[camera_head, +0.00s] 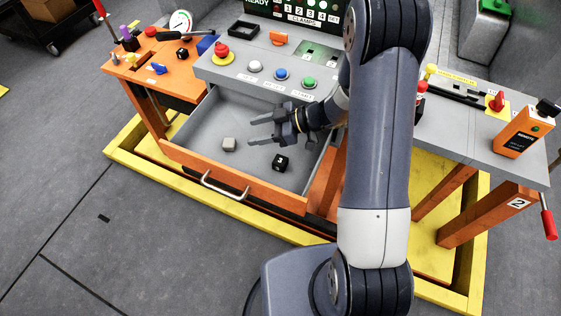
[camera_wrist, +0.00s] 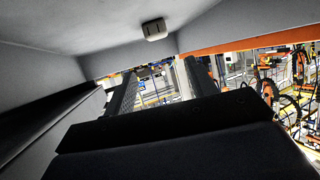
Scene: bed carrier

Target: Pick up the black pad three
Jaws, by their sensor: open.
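A small black block (camera_head: 281,162) with a white mark on top lies on the floor of the open drawer (camera_head: 205,112), towards its right front; the mark is too small to read surely. A second black block (camera_head: 182,54) stands on the orange table at the left. My gripper (camera_head: 259,132) is inside the drawer area, its fingers apart and pointing left, with nothing seen between them. The black block in the drawer lies just in front of and below it, apart from the fingers. In the wrist view the open fingers (camera_wrist: 160,88) show, but no black block does.
A light grey block (camera_head: 229,145) lies in the drawer, left of the black one; it also shows in the wrist view (camera_wrist: 154,29). The drawer walls and its orange front (camera_head: 232,184) surround my gripper. The button panel (camera_head: 262,68) stands behind. The drawer's left part is clear.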

